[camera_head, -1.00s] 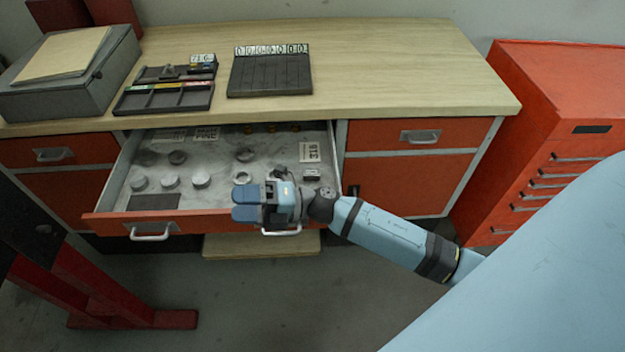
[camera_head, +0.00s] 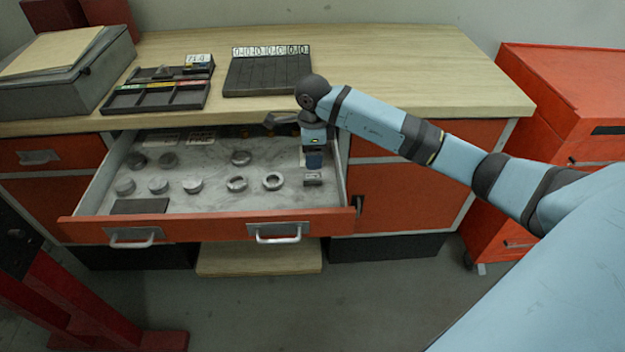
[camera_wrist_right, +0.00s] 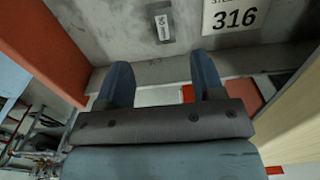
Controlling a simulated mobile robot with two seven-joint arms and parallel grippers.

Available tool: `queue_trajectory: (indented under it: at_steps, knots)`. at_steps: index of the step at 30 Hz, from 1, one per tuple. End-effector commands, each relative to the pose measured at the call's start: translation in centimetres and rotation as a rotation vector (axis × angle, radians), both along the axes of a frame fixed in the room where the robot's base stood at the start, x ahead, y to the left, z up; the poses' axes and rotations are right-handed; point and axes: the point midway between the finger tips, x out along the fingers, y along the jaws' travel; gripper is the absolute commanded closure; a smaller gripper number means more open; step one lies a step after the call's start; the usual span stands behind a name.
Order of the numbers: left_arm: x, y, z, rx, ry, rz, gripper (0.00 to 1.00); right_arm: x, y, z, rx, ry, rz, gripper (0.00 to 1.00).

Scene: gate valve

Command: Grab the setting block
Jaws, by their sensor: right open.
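A small grey block with a pale label, which looks like the setting block (camera_head: 312,179), lies on the drawer floor near the right wall. It also shows in the right wrist view (camera_wrist_right: 162,25), beyond the fingertips and between their lines. My right gripper (camera_head: 314,160) points down over the right side of the open drawer, just behind the block in the head view. In the right wrist view its two blue fingers (camera_wrist_right: 162,72) are spread and empty. The block is apart from the fingers. My left gripper is not in view.
The open drawer (camera_head: 205,229) holds several round metal pieces and a dark flat plate (camera_head: 140,206). A "316" card (camera_wrist_right: 235,17) lies beside the block. The bench top (camera_head: 400,60) overhangs the drawer's back. Dark trays (camera_head: 155,98) stand on the bench.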

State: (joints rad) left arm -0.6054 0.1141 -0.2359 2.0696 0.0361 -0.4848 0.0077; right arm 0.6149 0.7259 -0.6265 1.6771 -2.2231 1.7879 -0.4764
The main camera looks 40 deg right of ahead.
Motion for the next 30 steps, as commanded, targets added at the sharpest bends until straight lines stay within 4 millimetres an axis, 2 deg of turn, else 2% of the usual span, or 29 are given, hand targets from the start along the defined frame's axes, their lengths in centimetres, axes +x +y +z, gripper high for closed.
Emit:
queue_trajectory:
  at_steps: [3, 11, 19, 28, 29, 30]
  knots:
    - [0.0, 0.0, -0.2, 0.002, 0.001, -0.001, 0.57, -0.1, 0.0, -2.1, 0.002, 0.003, -0.001, 0.38]
    - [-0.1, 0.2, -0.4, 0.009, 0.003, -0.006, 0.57, 0.0, -0.1, -4.1, 0.002, 0.002, -0.001, 0.38]
    - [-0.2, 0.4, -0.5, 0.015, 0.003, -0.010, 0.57, 0.1, -0.5, -7.9, 0.003, 0.002, 0.000, 0.38]
    - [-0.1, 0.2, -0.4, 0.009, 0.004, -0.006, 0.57, 0.1, -0.5, -8.5, 0.002, -0.001, 0.000, 0.38]
    - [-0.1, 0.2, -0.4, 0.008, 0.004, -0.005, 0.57, 0.1, -0.5, -8.5, 0.002, -0.001, 0.000, 0.41]
    - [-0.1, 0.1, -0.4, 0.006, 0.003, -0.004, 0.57, 0.1, -0.5, -8.4, 0.002, -0.001, 0.000, 0.50]
